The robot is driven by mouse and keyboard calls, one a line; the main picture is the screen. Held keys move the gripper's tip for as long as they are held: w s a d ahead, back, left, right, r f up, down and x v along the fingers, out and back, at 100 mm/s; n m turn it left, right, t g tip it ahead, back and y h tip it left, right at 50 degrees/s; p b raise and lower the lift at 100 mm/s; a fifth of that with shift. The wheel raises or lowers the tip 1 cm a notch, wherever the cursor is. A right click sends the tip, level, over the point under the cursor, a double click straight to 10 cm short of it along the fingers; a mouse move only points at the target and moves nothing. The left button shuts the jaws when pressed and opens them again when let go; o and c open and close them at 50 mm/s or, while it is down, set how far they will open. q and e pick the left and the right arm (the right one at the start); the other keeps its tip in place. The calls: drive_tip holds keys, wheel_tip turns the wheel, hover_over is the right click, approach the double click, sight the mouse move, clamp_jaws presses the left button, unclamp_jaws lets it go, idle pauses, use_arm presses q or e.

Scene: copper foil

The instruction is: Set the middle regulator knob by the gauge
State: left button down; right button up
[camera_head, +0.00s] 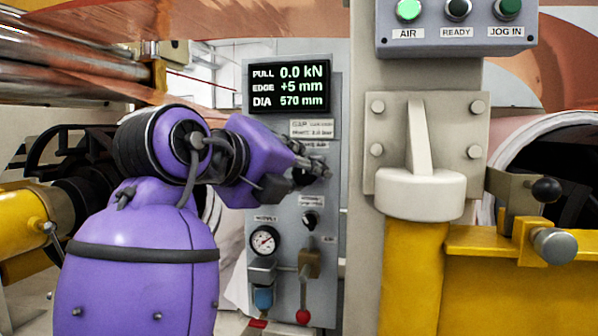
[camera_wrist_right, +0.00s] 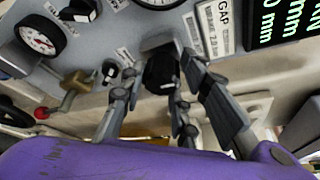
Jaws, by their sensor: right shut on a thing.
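My right gripper (camera_head: 314,168) reaches the grey panel in the head view. In the right wrist view its fingers (camera_wrist_right: 160,84) are closed around a black knob (camera_wrist_right: 160,70) beside the GAP label (camera_wrist_right: 218,28). In the head view that knob is mostly hidden by the fingers. Another black knob (camera_head: 309,220) sits below it. A white round gauge (camera_head: 264,240) is at the panel's lower left; it also shows in the right wrist view (camera_wrist_right: 40,37). A second gauge (camera_wrist_right: 157,3) is cut off at the top there. I cannot read either needle. My left gripper is out of view.
A lever with a red ball (camera_head: 303,316) and a blue bowl (camera_head: 263,298) are low on the panel. The display (camera_head: 290,87) above reads 0.0 kN, +5 mm, 570 mm. A beige post with a bracket (camera_head: 427,150) stands close right of the panel.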

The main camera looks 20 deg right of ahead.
drive_tip(key=shift+f, duration=0.4)
drive_tip(key=o, duration=0.9)
drive_tip(key=shift+o, duration=0.7)
drive_tip(key=shift+r, duration=0.15)
drive_tip(key=v, duration=1.2)
drive_tip(key=shift+d, duration=0.1)
